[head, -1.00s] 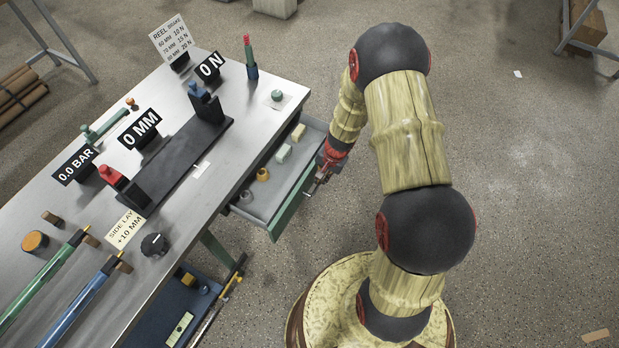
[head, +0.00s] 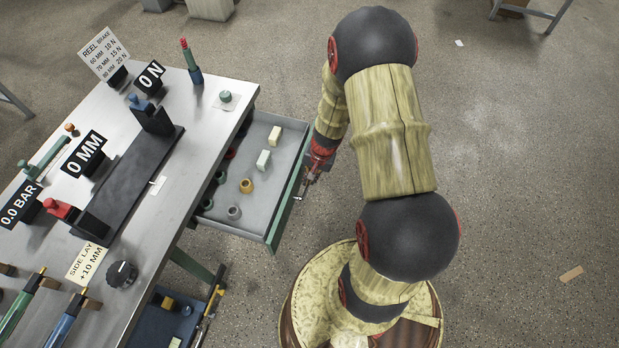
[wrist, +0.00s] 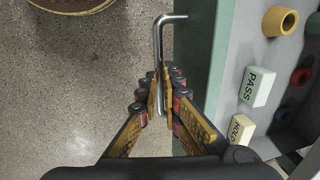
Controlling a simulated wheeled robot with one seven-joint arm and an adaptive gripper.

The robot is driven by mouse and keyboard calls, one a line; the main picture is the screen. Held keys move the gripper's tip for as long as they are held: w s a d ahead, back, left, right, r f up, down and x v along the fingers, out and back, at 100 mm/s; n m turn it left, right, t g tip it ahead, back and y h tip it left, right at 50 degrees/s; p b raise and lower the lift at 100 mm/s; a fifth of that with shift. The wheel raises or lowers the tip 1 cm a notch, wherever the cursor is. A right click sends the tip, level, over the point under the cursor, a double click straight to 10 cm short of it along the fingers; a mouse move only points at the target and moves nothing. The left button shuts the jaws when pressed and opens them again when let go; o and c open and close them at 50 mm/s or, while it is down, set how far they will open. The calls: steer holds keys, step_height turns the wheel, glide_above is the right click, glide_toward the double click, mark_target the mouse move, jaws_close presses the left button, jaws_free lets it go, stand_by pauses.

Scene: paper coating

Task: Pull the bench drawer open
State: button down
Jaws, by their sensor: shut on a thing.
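The bench drawer (head: 262,201) stands well out from the bench, with a grey inside and a green front (head: 289,192). In the wrist view the green front (wrist: 200,60) runs down the middle right. My gripper (head: 305,186) is at the outer side of the drawer front. In the wrist view my gripper (wrist: 164,100) is shut on the drawer handle (wrist: 159,45), a bent metal bar. The place where the handle meets the front shows only in part.
The drawer holds white blocks marked PASS (wrist: 257,87) and HOLD (wrist: 240,130), an orange ring (wrist: 280,20) and several other small parts. The bench top (head: 190,150) carries signs and fixtures.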

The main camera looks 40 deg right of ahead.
steer(key=c, duration=1.9)
jaws_free()
steer(key=shift+f, duration=0.1)
steer(key=r, duration=0.4)
steer(key=s+d+r, duration=0.1)
steer(key=r, duration=0.6)
steer(key=shift+s+d+r, duration=0.15)
steer(key=shift+s+r, duration=0.25)
steer(key=s+a+r+n+t, duration=0.1)
steer(key=s+a+r+n, duration=0.2)
steer(key=r, duration=0.7)
steer(key=s+a+r+n+t+p, duration=0.1)
steer(key=s+a+r+n, duration=0.3)
steer(key=a+r, duration=0.4)
steer(key=s+a+r+n+t+h, duration=0.1)
steer(key=s+a+r+n, duration=0.2)
steer(key=r, duration=1)
steer(key=shift+s+a+r+n+t+p, duration=0.1)
steer(key=shift+s+a+n+t+p, duration=0.1)
steer(key=shift+s+a, duration=0.4)
steer(key=shift+s+a+r+n+t+p, duration=0.1)
steer(key=shift+s+a+n+t, duration=0.1)
steer(key=shift+a, duration=0.7)
